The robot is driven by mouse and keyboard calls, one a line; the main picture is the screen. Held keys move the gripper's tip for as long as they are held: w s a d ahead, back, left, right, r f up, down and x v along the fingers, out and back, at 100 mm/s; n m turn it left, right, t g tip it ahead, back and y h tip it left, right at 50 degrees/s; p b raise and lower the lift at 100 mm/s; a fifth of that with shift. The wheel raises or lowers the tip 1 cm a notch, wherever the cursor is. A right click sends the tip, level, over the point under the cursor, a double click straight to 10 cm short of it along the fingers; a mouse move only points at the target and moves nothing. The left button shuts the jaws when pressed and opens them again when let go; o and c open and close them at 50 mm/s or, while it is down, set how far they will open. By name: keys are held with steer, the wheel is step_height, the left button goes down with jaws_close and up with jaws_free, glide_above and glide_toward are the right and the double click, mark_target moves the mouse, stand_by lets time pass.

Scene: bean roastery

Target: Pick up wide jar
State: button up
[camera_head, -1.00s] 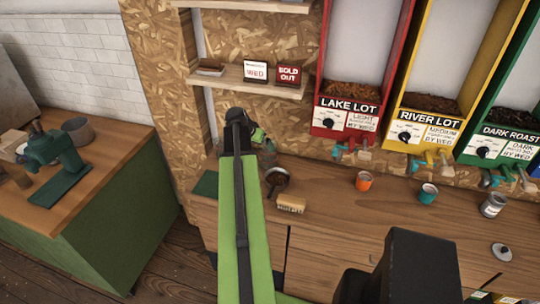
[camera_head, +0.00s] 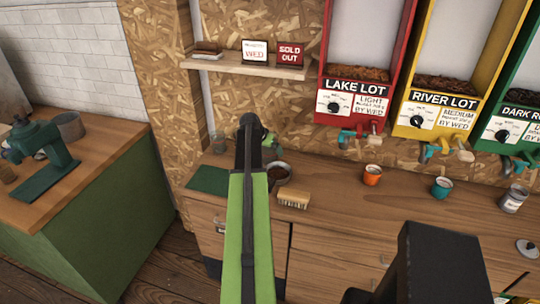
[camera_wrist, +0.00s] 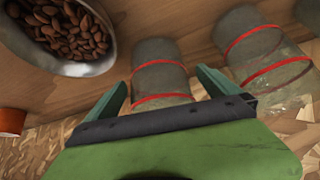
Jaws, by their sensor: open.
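My gripper (camera_wrist: 165,85) is open, with its green fingers spread in the wrist view. A clear jar with red bands (camera_wrist: 160,72) shows between the fingers, its lower part hidden by the gripper body. A second red-banded clear jar (camera_wrist: 265,58) stands to its right and looks a little wider. I cannot tell for sure which is the wide jar. In the head view, my gripper (camera_head: 258,136) is over the back of the counter, partly hidden by my arm. A clear jar (camera_head: 218,143) stands left of it by the wall.
A bowl of beans (camera_wrist: 68,32) is close beside the gripper, also in the head view (camera_head: 279,172). On the wooden counter (camera_head: 335,225) are a brush (camera_head: 293,198), an orange cup (camera_head: 372,176), a teal cup (camera_head: 441,188) and a green mat (camera_head: 208,180). A shelf (camera_head: 225,66) hangs above.

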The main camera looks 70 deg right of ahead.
steer(key=shift+d+f, duration=0.1)
steer(key=shift+c, duration=0.4)
steer(key=c, duration=1.5)
